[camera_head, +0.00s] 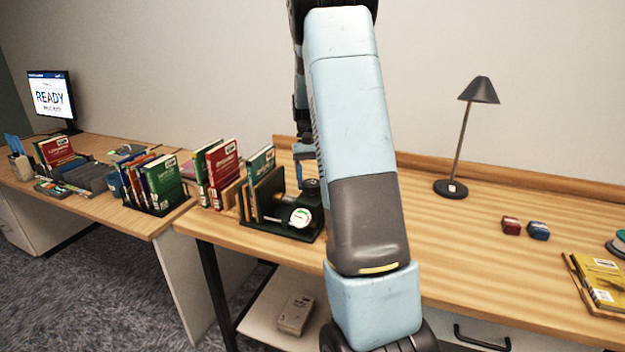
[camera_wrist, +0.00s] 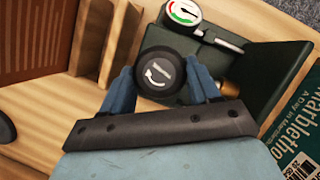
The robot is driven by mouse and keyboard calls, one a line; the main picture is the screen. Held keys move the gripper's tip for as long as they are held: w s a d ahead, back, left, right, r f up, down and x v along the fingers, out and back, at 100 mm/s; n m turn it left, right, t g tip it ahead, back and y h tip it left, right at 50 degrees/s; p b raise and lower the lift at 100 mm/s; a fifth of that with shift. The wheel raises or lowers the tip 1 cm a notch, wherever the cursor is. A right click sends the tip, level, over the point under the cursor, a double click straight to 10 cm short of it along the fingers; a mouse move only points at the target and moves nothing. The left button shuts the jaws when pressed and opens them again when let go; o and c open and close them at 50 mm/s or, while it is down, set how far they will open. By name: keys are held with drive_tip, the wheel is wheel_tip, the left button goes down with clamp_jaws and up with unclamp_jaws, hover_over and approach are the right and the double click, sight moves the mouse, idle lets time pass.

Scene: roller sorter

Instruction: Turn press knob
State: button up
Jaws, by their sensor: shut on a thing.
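The press knob (camera_wrist: 160,73) is a round black knob with a white curved arrow on its top. In the wrist view it sits between the two blue fingers of my gripper (camera_wrist: 161,82), which is shut on its sides. The knob also shows in the head view (camera_head: 311,188), at the top of the dark green press (camera_head: 284,230). A white dial gauge (camera_wrist: 183,11) with a green and red scale is on the press, and it also shows in the head view (camera_head: 301,217). The knob's lower part is hidden.
Wooden boards and upright books (camera_head: 223,163) stand left of the press. A green book (camera_wrist: 300,140) is close on the right in the wrist view. A lamp (camera_head: 463,140), red box (camera_head: 511,226) and blue box (camera_head: 538,231) are farther right, with clear desk around them.

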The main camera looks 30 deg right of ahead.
drive_tip(key=shift+a, duration=0.1)
drive_tip(key=o, duration=1)
drive_tip(key=shift+o, duration=0.2)
drive_tip(key=v, duration=1.3)
drive_tip(key=shift+w+r, duration=0.25)
